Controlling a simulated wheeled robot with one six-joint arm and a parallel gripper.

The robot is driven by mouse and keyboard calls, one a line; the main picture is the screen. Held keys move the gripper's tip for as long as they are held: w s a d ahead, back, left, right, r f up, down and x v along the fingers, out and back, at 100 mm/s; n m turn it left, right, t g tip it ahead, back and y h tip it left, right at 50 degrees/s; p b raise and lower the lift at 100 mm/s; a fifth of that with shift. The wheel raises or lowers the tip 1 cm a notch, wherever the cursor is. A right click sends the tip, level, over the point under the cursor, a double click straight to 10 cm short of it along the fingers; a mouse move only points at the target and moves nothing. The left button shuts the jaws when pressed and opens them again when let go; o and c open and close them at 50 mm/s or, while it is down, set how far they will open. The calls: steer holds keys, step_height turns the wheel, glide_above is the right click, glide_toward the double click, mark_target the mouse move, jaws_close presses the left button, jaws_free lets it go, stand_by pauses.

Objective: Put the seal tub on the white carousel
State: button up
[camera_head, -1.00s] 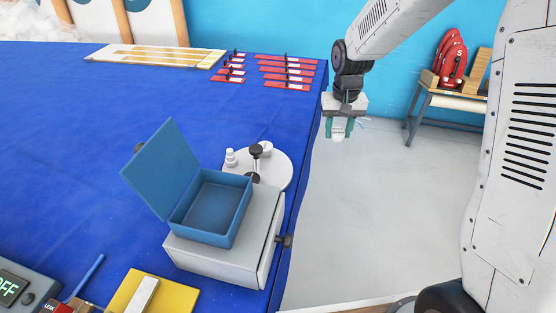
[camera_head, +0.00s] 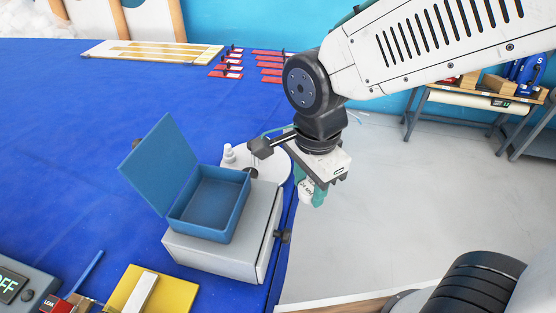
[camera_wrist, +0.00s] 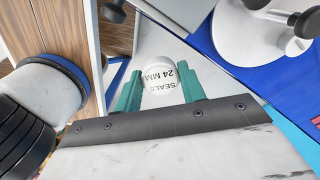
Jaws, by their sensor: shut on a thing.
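My gripper (camera_head: 312,190) is shut on the seal tub (camera_head: 306,196). The tub is small and white. In the wrist view the tub (camera_wrist: 158,72) sits between the teal fingers of my gripper (camera_wrist: 160,88), and its lid reads "SEALS 24 MM". The white carousel (camera_head: 278,170) is a round disc at the table's right edge, with a black knob and small white items on it. In the head view my gripper and tub are just right of the carousel, past the table edge over the floor. The carousel (camera_wrist: 230,40) shows at the upper right of the wrist view. My wrist partly covers its far side in the head view.
An open blue box (camera_head: 208,204) with a raised lid stands on a white drawer unit (camera_head: 225,252) in front of the carousel. Red strips (camera_head: 270,72) lie at the table's back right. The floor (camera_head: 400,210) to the right is clear.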

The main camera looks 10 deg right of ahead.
glide_above(278, 168)
steer(key=shift+f, duration=2.4)
steer(key=o, duration=1)
steer(key=shift+f, duration=0.15)
steer(key=shift+c, duration=0.2)
step_height(278, 168, up, 12)
steer(key=shift+r, duration=0.2)
